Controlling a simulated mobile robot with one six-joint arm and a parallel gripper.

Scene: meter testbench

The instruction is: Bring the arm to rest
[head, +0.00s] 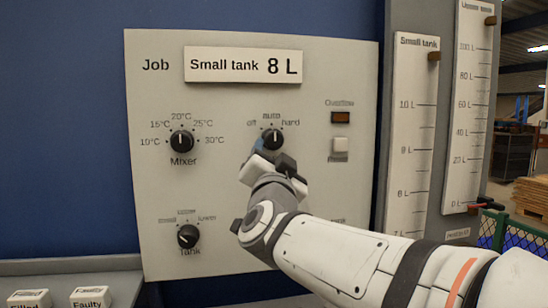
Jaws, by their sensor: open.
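My arm reaches in from the lower right across the front of a light grey control panel (155,195). My gripper (264,157) is open, with nothing seen between its jaws. It is just below the off/auto/hard knob (272,137), whose pointer stands up at auto. The fingertips overlap the knob's lower left edge in the picture; I cannot tell whether they touch it. My wrist and forearm hide the panel's lower right part.
The mixer knob (181,141) is left of my gripper, and the tank knob (188,236) is lower left. An overflow lamp (340,118) and white button (339,145) are to the right. Tank gauges (413,125) stand farther right. Filled and faulty buttons (90,297) sit at lower left.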

